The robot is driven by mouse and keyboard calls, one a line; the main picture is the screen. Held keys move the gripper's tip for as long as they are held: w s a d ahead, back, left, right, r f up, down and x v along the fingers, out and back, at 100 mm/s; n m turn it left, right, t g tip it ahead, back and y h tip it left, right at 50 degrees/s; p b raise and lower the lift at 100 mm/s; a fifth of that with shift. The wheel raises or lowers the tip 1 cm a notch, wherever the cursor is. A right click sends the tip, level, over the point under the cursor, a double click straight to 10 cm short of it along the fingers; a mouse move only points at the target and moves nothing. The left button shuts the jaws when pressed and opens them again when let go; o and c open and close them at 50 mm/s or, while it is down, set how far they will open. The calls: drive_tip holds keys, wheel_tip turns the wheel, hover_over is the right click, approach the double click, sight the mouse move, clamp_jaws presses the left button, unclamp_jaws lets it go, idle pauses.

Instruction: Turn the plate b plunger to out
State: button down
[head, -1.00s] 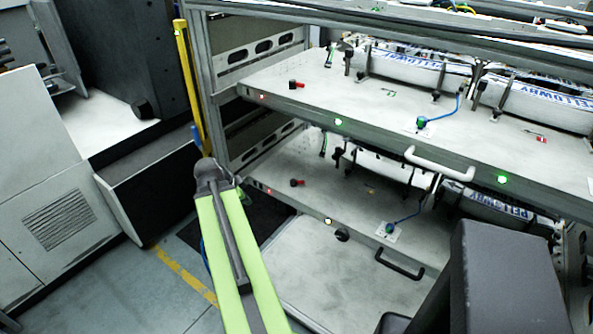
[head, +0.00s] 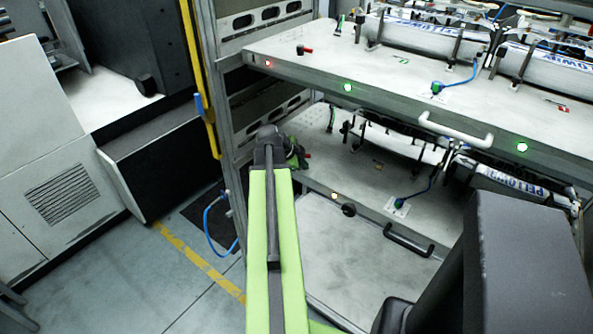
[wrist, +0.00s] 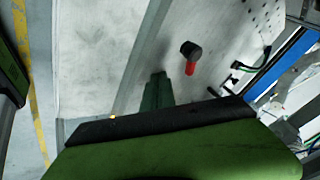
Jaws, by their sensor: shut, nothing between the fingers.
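Two pale plates are stacked in a rack, the upper plate (head: 390,75) and the lower plate (head: 372,180); no letter is readable on either. A black-and-red lever (head: 305,50) stands on the upper plate. My gripper (head: 300,153) is at the lower plate's left end, largely hidden by my arm, with a red tip just right of it. In the wrist view, a black hub with a red handle (wrist: 190,58) stands on a plate, the handle pointing down in the picture. My dark green fingers (wrist: 158,84) are shut and empty, below and left of it, apart in the picture.
A black knob (head: 348,210) and a black handle (head: 408,241) are on the lower plate's front. A white handle (head: 455,130) juts from the upper plate. A yellow post (head: 200,80) stands left of the rack. Floor is free at lower left.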

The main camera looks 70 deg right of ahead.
drive_tip(key=shift+w+d+r, duration=0.1)
drive_tip(key=shift+w+d, duration=0.2)
drive_tip(key=shift+d, duration=0.55)
drive_tip(key=shift+w+d+r, duration=0.1)
drive_tip(key=shift+w+d, duration=0.2)
drive_tip(key=shift+d, duration=0.55)
drive_tip(key=shift+a, duration=0.15)
